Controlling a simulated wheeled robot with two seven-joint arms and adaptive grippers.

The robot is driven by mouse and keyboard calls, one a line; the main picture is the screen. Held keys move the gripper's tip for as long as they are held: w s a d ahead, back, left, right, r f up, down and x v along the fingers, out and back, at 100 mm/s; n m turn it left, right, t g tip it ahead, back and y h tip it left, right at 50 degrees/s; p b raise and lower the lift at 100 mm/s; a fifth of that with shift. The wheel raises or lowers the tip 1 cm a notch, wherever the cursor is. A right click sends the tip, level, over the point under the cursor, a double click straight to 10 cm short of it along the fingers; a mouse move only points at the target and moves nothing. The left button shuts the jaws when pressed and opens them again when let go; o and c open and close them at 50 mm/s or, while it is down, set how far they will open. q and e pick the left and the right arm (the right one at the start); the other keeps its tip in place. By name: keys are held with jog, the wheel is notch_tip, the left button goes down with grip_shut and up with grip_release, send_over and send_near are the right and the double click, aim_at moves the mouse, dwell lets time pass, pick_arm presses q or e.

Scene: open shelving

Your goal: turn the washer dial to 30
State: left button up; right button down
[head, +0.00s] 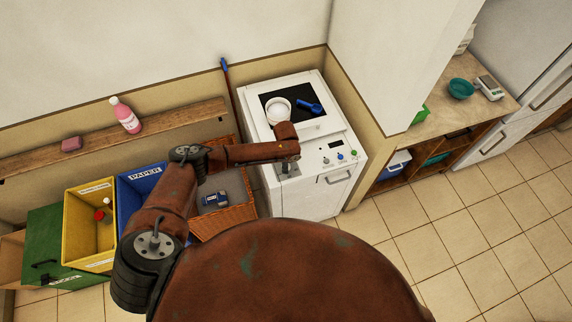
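The white washer (312,199) stands against the wall in the middle of the head view. My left arm reaches in from the left, over the bins. My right gripper is not in view.
A white cup (278,109) and a blue scoop (309,106) sit on the washer's lid. A wicker basket (236,214), blue bin (131,196) and yellow bin (77,226) stand to the left. Shelving with a wooden counter (440,127) is at right. Tiled floor is clear at lower right.

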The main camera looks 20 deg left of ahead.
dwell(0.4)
pick_arm(q)
jog(key=o, duration=1.2)
jog(key=shift+c, duration=0.2)
notch_tip(320, 180, up, 12)
jog(key=shift+s, duration=0.4)
jog(key=shift+d+f, duration=0.1)
